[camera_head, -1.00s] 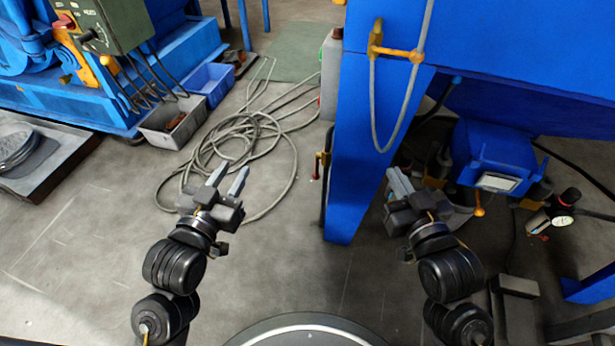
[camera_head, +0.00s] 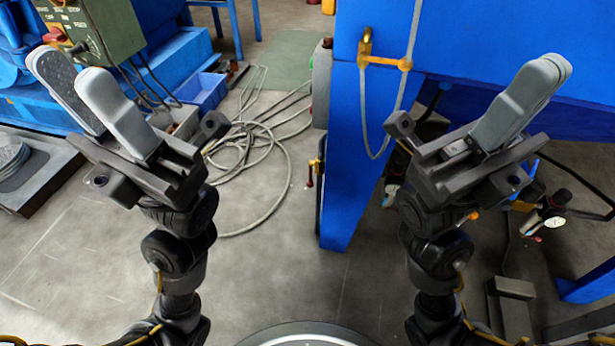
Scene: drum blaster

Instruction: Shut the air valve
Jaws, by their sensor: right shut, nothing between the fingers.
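Which fitting is the air valve I cannot tell for sure. A brass-coloured valve fitting (camera_head: 384,62) with a grey hose sits on the upper front of the blue machine (camera_head: 460,40). My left gripper (camera_head: 72,66) is open and empty, raised at the left. My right gripper (camera_head: 553,68) is shut and empty, raised before the blue machine and hiding part of its underside. Neither visibly touches a fitting.
A coiled grey hose (camera_head: 287,158) lies on the floor between the arms. A green control box (camera_head: 97,25), a blue bin (camera_head: 208,92) and a low dark platform (camera_head: 45,172) are at the left. Bare floor lies around the front of the blue leg.

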